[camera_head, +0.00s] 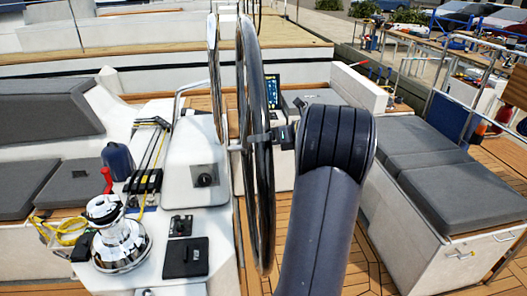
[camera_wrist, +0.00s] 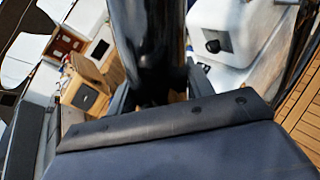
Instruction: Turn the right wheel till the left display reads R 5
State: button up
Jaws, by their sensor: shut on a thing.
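A large dark steering wheel (camera_head: 263,205) stands nearly edge-on in the middle of the head view. My gripper (camera_head: 262,139) is shut on its rim, at about mid height. In the wrist view, the thick black rim (camera_wrist: 150,40) runs between the two fingers of my gripper (camera_wrist: 156,92). A second, shinier wheel rim (camera_head: 214,75) shows just left of the dark wheel. A small lit display (camera_head: 272,92) is behind the dark wheel, partly hidden by it. Its reading is too small to make out. No other display can be read.
A white console with a chrome winch (camera_head: 119,232) and a black panel (camera_head: 185,257) stands left of the wheel. Grey-cushioned benches lie at left (camera_head: 45,125) and right (camera_head: 445,180). Teak deck (camera_head: 385,265) is clear between my arm and the right bench.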

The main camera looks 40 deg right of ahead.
aim_at(269, 126)
jog(key=shift+w+d+r, duration=0.2)
jog(key=shift+w+r, duration=0.2)
jog(key=shift+r, duration=0.25)
jog(key=shift+w+d+r, duration=0.2)
jog(key=shift+w+r, duration=0.15)
jog(key=shift+r, duration=0.25)
jog(key=o, duration=1.3)
jog(key=b+v, duration=0.2)
jog(key=v, duration=0.8)
jog(key=shift+s+d+r, duration=0.2)
jog(key=shift+s+d, duration=0.05)
